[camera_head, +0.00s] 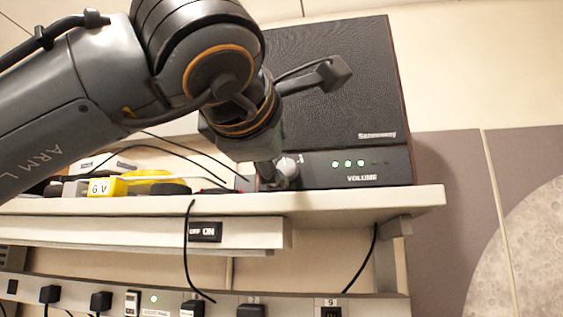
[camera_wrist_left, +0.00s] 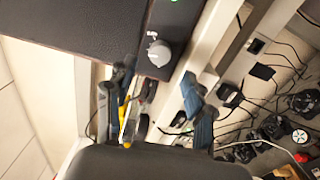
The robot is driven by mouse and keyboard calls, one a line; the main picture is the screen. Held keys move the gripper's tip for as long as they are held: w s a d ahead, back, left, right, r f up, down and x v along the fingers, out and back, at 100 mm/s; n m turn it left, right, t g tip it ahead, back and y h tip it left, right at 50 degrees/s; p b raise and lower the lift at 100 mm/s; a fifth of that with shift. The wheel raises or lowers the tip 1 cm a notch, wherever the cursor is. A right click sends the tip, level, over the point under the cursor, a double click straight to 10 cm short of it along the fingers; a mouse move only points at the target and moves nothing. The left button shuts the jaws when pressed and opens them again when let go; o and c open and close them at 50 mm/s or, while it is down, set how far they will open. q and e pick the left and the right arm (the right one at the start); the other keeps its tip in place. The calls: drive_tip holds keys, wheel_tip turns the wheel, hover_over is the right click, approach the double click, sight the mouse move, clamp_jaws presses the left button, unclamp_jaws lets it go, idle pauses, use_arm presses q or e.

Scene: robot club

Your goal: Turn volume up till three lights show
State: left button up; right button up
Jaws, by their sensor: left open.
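A black speaker (camera_head: 335,85) stands on a pale shelf, with a front panel marked VOLUME. My left gripper (camera_head: 270,174) is at the knob's left side. In the left wrist view its fingers (camera_wrist_left: 157,77) are spread apart, with the knob just beyond the tips and nothing held. Whether a finger touches the knob is unclear.
A yellow 6 V item (camera_head: 106,187) and thin black cables lie on the shelf (camera_head: 330,200) at left. An OFF/ON switch (camera_head: 205,232) is below the shelf edge. A strip with plugs (camera_head: 250,308) runs along the bottom. Open floor is at right.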

use_arm(q)
drive_tip(key=shift+s+a, duration=0.2)
drive_tip(key=shift+s, duration=1.05)
